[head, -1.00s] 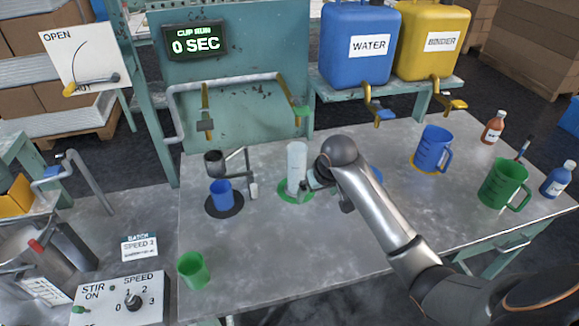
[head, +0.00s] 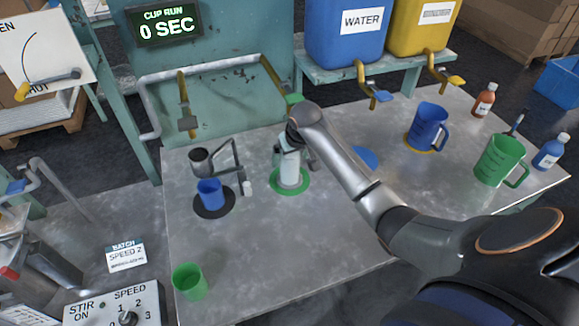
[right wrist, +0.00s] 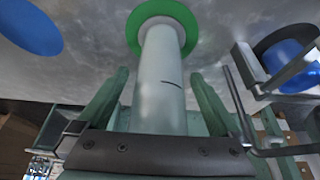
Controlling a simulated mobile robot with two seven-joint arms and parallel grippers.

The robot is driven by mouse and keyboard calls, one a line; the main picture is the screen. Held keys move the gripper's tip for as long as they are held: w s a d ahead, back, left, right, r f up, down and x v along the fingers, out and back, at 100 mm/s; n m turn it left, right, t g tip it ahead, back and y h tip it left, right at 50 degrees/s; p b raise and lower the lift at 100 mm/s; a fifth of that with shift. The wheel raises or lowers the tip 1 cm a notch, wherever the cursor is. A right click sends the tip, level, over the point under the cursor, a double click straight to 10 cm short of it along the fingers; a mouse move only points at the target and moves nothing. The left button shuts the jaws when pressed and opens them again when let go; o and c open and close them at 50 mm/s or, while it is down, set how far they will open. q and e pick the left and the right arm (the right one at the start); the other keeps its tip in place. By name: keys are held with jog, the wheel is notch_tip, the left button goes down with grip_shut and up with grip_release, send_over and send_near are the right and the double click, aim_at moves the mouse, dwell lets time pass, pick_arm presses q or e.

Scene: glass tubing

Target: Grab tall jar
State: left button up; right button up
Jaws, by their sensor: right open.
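The tall jar (head: 290,175) is a pale, upright cylinder standing on a round green mat (head: 274,188) on the bench. In the right wrist view the jar (right wrist: 160,90) rises between the two fingers of my right gripper (right wrist: 160,76), with a small dark mark on its side. The fingers are apart, one on each side of it, with gaps visible. In the head view my right gripper (head: 290,154) is at the jar's upper part and hides its top. My left gripper is not in view.
Left of the jar are a blue cup (head: 210,193) on a dark disc and a metal stand (head: 228,163). A green cup (head: 188,281) stands at the front left. Blue (head: 427,127) and green (head: 497,160) jugs stand right. Pipes with taps (head: 265,62) are behind.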

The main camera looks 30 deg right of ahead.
jog(key=shift+w+f, duration=0.25)
jog(key=shift+f, duration=0.3)
jog(key=shift+c, duration=0.4)
jog(key=c, duration=1.3)
grip_shut()
jog(key=shift+d+r, duration=0.1)
jog(key=shift+r, duration=0.05)
